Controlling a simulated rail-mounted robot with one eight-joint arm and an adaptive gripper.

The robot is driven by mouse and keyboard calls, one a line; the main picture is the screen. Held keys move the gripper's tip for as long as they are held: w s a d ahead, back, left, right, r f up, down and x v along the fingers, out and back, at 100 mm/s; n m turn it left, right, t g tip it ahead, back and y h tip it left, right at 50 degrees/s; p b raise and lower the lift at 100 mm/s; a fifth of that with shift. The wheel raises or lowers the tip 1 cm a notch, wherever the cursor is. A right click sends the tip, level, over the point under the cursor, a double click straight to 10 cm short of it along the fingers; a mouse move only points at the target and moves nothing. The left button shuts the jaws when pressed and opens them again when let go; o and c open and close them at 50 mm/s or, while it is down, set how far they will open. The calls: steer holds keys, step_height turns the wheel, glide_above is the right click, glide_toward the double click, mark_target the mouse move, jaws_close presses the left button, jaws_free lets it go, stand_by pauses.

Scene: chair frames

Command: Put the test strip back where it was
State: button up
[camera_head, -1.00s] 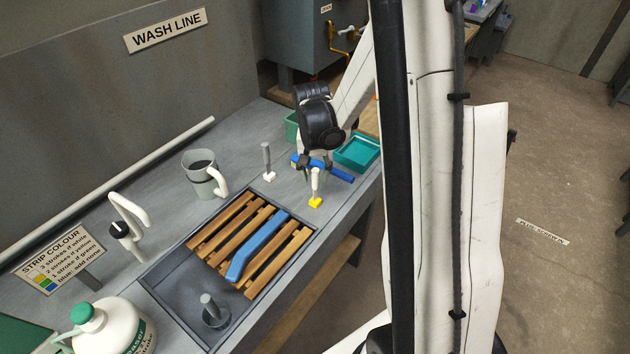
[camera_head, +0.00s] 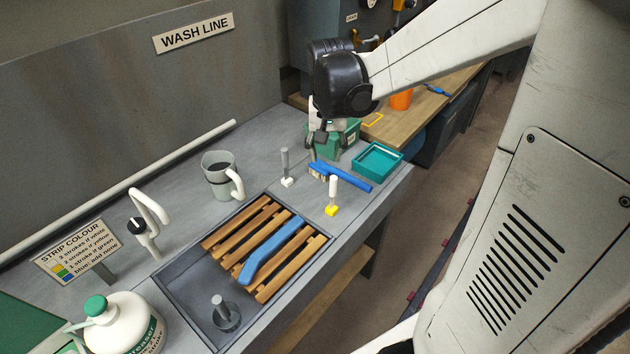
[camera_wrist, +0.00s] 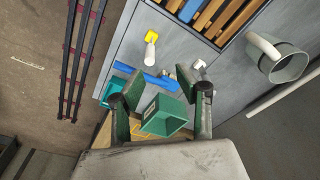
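An upright white stick with a yellow base (camera_head: 333,193) stands on the grey counter; it also shows in the wrist view (camera_wrist: 151,50). A grey stick with a white base (camera_head: 286,168) stands to its left and shows in the wrist view (camera_wrist: 198,68). I cannot tell for sure which is the test strip. My gripper (camera_head: 318,144) is above the far end of the counter, beyond both sticks, by a green box (camera_head: 345,142). In the wrist view its fingers (camera_wrist: 160,74) are apart and nothing is held between them.
A blue-handled tool (camera_head: 343,177) and teal tray (camera_head: 378,164) lie near the gripper.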

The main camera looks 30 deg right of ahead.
steer(key=s+a+r+n+t, duration=0.2)
steer(key=s+a+r+t, duration=0.1)
steer(key=s, duration=0.4)
steer(key=s+a+r+n+t, duration=0.3)
steer(key=s+a+r, duration=0.1)
steer(key=s+a, duration=0.4)
steer(key=shift+a+r+n+y, duration=0.25)
steer(key=shift+r+n+y, duration=0.05)
steer(key=shift+r, duration=0.05)
step_height(320, 180, down, 10)
steer(key=b, duration=0.9)
steer(key=shift+r+b, duration=0.2)
steer(key=shift+b, duration=0.1)
steer(key=shift+r, duration=0.1)
stand_by(0.6)
